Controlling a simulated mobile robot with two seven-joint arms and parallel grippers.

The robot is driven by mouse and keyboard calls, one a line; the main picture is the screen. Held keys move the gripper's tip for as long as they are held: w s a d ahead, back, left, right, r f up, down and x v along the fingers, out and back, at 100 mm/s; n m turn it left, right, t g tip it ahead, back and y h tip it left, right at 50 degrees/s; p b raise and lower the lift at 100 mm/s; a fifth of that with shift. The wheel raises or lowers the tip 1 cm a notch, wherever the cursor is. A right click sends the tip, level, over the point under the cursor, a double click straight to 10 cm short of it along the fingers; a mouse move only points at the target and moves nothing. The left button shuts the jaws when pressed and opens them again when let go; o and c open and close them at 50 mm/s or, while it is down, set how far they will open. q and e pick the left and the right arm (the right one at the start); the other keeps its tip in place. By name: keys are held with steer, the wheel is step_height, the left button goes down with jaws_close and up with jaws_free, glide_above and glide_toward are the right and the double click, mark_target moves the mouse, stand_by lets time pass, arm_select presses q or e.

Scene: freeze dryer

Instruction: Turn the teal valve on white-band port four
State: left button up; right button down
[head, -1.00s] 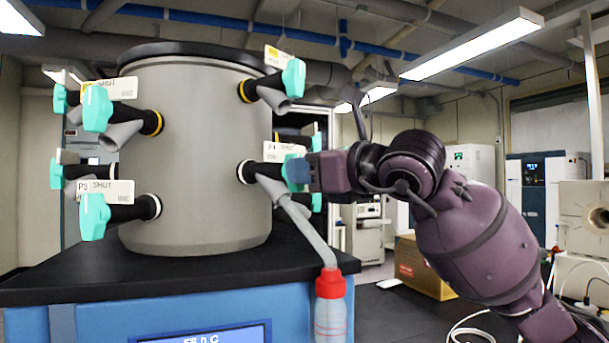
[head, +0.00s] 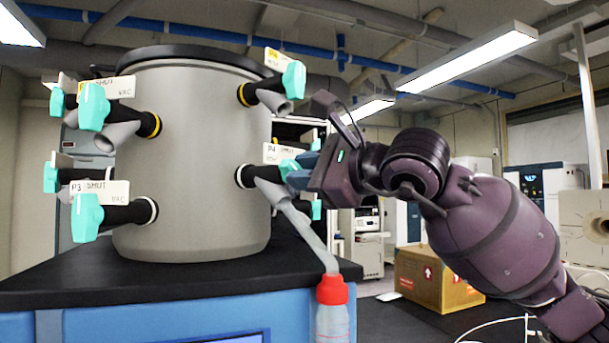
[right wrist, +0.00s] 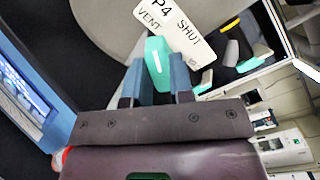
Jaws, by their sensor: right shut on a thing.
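The grey drum (head: 200,190) carries several black ports with teal valves and white tags. The port four valve (head: 290,166) sits at the drum's lower right, by the P4 tag (head: 280,153). In the right wrist view the teal valve handle (right wrist: 158,62) lies between the blue fingers, with the P4 tag (right wrist: 177,40) reading VENT and SHUT beside it. My right gripper (head: 300,172) is shut on this handle and partly hides it in the head view. The port has a white band (head: 241,176) at the drum wall. My left gripper is not in view.
A grey hose (head: 312,238) runs from port four to a red-capped bottle (head: 332,305). The port three valve (head: 87,216) and upper valves stand at left; a yellow-banded port's valve (head: 293,80) is above my gripper. A cardboard box (head: 438,280) lies behind my arm.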

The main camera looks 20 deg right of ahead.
steer(key=shift+n, duration=0.4)
steer(key=c, duration=1)
jaws_free()
steer(key=v, duration=1)
steer(key=shift+s+d+b, duration=0.2)
steer(key=shift+s+b, duration=0.15)
